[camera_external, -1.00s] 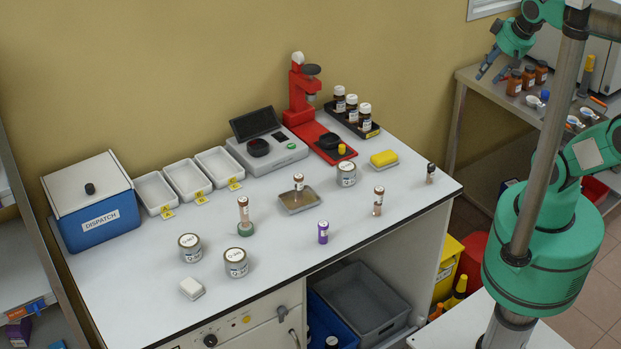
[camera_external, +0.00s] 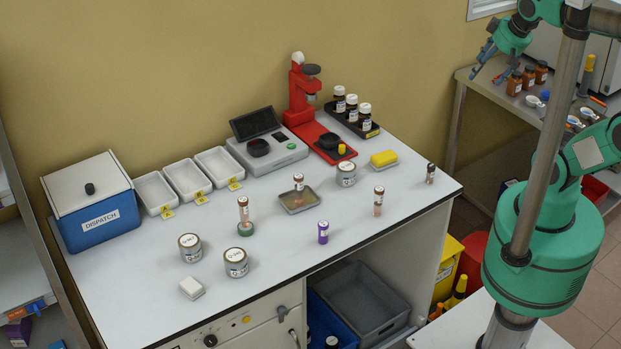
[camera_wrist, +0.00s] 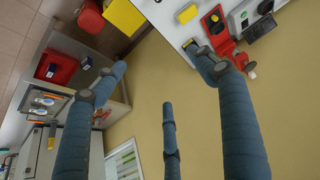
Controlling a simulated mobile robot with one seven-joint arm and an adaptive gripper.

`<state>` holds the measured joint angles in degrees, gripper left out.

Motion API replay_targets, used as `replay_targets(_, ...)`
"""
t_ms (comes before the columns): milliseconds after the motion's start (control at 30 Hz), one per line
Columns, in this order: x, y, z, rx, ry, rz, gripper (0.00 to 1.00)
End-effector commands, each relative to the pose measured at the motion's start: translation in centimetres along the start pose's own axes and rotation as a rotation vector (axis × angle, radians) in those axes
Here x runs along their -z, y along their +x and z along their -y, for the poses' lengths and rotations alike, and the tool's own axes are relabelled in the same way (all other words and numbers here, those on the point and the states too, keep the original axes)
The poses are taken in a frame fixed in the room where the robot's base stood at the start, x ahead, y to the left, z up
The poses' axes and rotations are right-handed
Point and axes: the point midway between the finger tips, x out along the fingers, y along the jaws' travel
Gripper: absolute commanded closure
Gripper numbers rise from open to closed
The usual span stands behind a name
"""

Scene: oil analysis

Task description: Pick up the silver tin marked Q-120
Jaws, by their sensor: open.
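Three silver tins with white labels stand upright on the white bench. One tin (camera_external: 190,248) is at the left, a second tin (camera_external: 236,263) is just right of it and nearer the front, and a third tin (camera_external: 346,174) is further back near the yellow sponge. The label lettering is too small to tell surely which reads Q-120. My gripper (camera_external: 484,62) is at the upper right, beyond the bench's right end and far from all three tins. Its blue-grey fingers are spread, open and empty, in the wrist view (camera_wrist: 160,72). No silver tin can be made out clearly there.
A red press (camera_external: 301,95) and bottle rack (camera_external: 372,133) stand behind. A side table (camera_external: 466,76) is below my gripper.

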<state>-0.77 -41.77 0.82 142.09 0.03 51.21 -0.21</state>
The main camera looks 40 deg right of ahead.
Motion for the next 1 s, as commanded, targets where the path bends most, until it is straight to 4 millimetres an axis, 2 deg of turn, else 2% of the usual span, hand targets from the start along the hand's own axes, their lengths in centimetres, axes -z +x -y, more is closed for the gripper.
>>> replay_targets(267,4.0,2.8,2.4,0.032,-0.073,0.055,0.29)
replay_targets(467,7.5,6.3,5.5,0.061,-0.149,0.107,0.29)
replay_targets(733,11.1,12.3,10.6,0.097,-0.253,0.174,0.29)
replay_targets(1000,12.8,19.4,16.6,0.129,-0.359,0.241,0.29)
